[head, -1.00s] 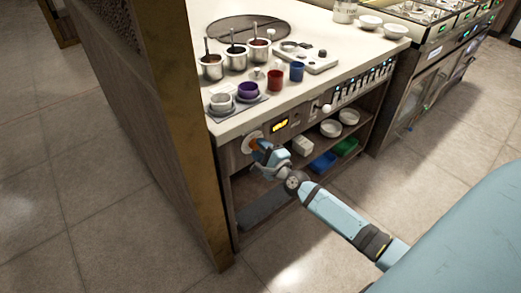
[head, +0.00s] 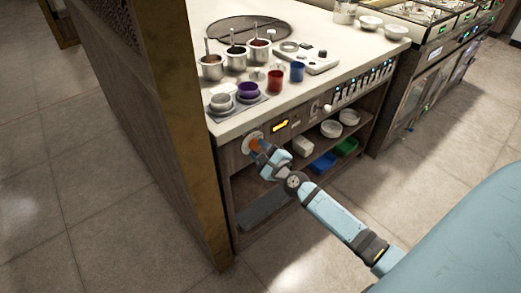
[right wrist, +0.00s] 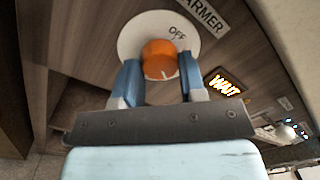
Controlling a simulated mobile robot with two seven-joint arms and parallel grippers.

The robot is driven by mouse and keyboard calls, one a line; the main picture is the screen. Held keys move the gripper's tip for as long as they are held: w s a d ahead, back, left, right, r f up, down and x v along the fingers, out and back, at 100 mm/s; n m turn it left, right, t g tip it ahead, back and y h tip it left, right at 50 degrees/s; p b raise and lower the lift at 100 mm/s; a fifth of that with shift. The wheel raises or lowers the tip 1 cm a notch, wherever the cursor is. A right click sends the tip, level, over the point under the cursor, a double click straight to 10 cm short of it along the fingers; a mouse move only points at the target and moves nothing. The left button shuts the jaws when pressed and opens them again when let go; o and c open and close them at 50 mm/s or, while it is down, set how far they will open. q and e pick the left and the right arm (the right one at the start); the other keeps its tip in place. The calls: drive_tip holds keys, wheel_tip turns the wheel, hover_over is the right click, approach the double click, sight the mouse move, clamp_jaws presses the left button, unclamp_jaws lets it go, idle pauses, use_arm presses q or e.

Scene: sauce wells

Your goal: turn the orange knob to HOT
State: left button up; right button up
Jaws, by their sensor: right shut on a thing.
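The orange knob (right wrist: 159,58) sits on a round white dial plate (right wrist: 130,38) on the front panel of the counter. The word OFF is printed on the plate, and a pale mark shows on the knob's edge away from OFF. My right gripper (right wrist: 160,66) has one blue finger on each side of the knob and is shut on it. In the head view, the knob (head: 257,144) shows at the end of my right arm, partly hidden by the gripper (head: 262,148). The HOT mark is not visible. My left gripper is out of view.
A lit display (right wrist: 224,84) reads WAIT beside the dial. Sauce pots (head: 212,68), a red cup (head: 275,80) and a blue cup (head: 297,71) stand on the counter above. A wooden post (head: 180,130) stands left of the panel. Shelves with bowls lie below right.

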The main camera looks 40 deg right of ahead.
drive_tip(key=o, duration=0.9)
drive_tip(key=shift+o, duration=0.2)
drive_tip(key=shift+s+f, duration=0.1)
drive_tip(key=shift+s, duration=0.45)
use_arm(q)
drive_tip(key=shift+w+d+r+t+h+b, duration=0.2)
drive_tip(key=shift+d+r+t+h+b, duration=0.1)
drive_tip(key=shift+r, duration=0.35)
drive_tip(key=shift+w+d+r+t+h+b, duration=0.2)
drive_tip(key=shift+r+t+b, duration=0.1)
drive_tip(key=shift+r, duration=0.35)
use_arm(e)
drive_tip(key=s, duration=1.2)
drive_tip(key=shift+s+d+f, duration=0.2)
drive_tip(key=shift+s+d, duration=0.15)
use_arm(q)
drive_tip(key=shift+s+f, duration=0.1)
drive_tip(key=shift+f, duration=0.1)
